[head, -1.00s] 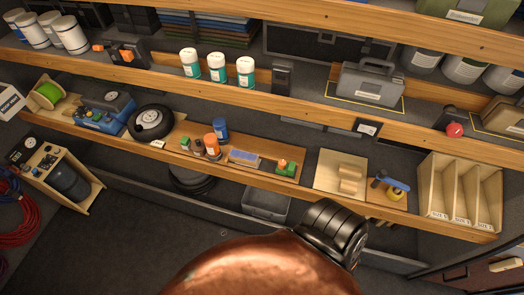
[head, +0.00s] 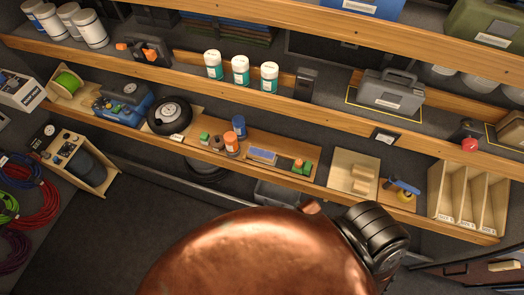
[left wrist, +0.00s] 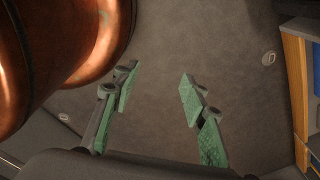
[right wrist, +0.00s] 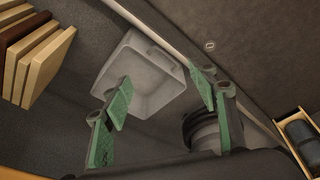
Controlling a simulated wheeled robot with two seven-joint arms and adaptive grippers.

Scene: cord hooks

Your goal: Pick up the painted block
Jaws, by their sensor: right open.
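I cannot tell for sure which thing is the painted block. A small green block (head: 204,138) stands at the left of the wooden board on the middle shelf, in the head view. Another green piece (head: 302,167), with orange-red beside it, sits at the board's right end. Both are small in the picture. My left gripper (left wrist: 160,76) is open and empty over bare dark floor in the left wrist view. My right gripper (right wrist: 162,82) is open and empty, with a grey bin beyond its fingers in the right wrist view. Neither gripper shows in the head view.
The shelf also holds an orange-capped bottle (head: 239,127), a blue tray piece (head: 263,155), a black wheel (head: 170,116), a light wooden board (head: 345,160) and a slotted rack (head: 440,190). The grey bin (right wrist: 150,85) lies low. Coiled cords (head: 38,195) are at left.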

